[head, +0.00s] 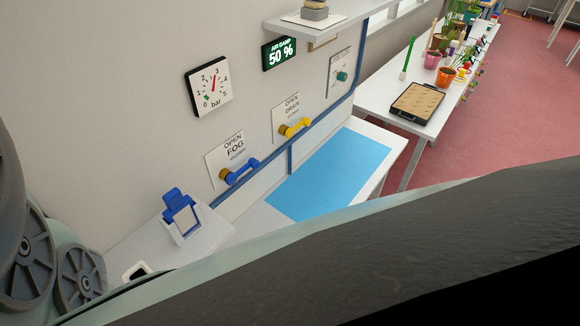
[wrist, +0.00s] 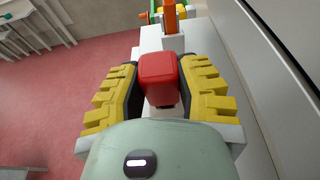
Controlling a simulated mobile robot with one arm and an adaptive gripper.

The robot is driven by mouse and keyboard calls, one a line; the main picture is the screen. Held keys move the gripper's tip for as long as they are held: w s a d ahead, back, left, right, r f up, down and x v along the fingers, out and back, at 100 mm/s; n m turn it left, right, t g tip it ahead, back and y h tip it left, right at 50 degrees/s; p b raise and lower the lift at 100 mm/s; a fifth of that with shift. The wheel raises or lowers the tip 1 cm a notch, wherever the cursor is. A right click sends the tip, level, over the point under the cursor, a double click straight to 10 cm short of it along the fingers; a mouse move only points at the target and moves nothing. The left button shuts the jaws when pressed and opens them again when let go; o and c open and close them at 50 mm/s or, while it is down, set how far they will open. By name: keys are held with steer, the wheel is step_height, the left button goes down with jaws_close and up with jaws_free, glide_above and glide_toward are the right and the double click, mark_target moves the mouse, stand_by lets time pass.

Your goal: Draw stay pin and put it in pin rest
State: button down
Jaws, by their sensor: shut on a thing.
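In the wrist view my gripper (wrist: 157,82), with yellow ridged fingers and dark pads, is shut on a red block-shaped piece (wrist: 158,78). This looks like the head of the stay pin; any shank below it is hidden. Just beyond it, an orange upright piece (wrist: 170,17) stands at a white block (wrist: 173,43). I cannot tell whether this is the pin rest. The head view does not show my gripper or the red piece.
Green and yellow parts (wrist: 145,18) sit beyond the white block, and a pale wall (wrist: 265,60) runs close on the right. In the head view, a bench with a blue mat (head: 330,175) stands below a blue lever (head: 240,172) and a yellow lever (head: 295,127).

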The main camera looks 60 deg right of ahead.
steer(key=shift+f+b, duration=0.5)
steer(key=shift+f, duration=0.05)
steer(key=c, duration=0.7)
jaws_free()
steer(key=shift+o, duration=0.2)
steer(key=shift+d, duration=0.15)
steer(key=shift+r+v, duration=0.2)
steer(key=shift+v, duration=5.7)
steer(key=shift+w, duration=0.15)
